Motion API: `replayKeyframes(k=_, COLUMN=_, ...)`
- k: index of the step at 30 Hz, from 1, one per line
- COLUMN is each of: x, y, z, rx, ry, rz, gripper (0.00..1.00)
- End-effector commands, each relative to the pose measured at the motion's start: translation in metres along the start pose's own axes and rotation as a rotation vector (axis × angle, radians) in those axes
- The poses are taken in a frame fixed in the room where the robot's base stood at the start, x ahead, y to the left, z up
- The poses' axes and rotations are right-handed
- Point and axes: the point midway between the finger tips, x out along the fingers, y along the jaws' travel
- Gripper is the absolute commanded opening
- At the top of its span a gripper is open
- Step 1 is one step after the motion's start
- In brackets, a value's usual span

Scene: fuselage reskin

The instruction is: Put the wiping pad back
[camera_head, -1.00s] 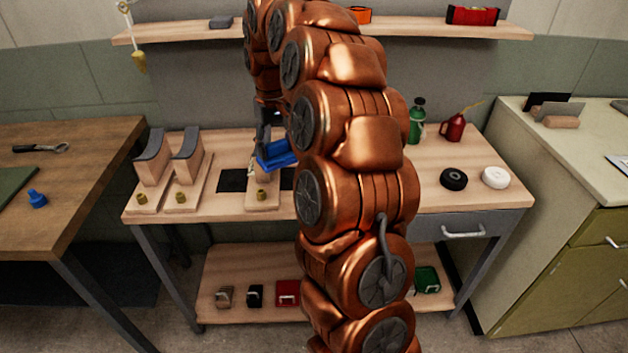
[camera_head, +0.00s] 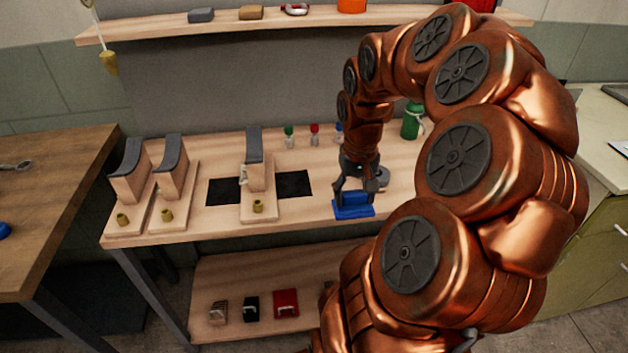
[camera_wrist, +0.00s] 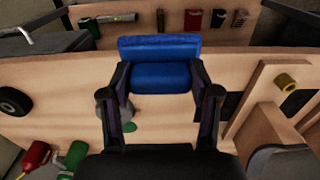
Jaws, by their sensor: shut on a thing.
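My gripper (camera_head: 356,188) is shut on a blue pad (camera_head: 352,206), which I take for the wiping pad. In the head view they are at the bench's front, right of the wooden stand with a dark curved top (camera_head: 254,175). In the wrist view the blue pad (camera_wrist: 160,65) sits level between the two fingers of my gripper (camera_wrist: 160,82), across the bench's edge in the picture. I cannot tell whether it touches the bench top or hangs just above it.
A black mat (camera_head: 292,184) lies under the middle stand. Two similar stands (camera_head: 128,180) are at the bench's left. Small bottles (camera_head: 314,134) and a green bottle (camera_head: 411,122) stand behind. The lower shelf (camera_head: 225,275) holds several blocks, including a red one (camera_head: 286,303).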

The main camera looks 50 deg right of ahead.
Motion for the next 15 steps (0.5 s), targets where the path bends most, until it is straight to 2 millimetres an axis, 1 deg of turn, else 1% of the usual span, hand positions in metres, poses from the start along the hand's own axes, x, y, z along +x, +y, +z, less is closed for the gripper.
replayKeyframes(k=3, x=-0.001, y=-0.007, z=-0.018, rx=-0.001, ry=0.002, rz=0.000, gripper=0.24)
replayKeyframes(k=15, x=0.006, y=-0.034, z=-0.079, rx=-0.004, ry=-0.002, rz=0.000, gripper=0.24)
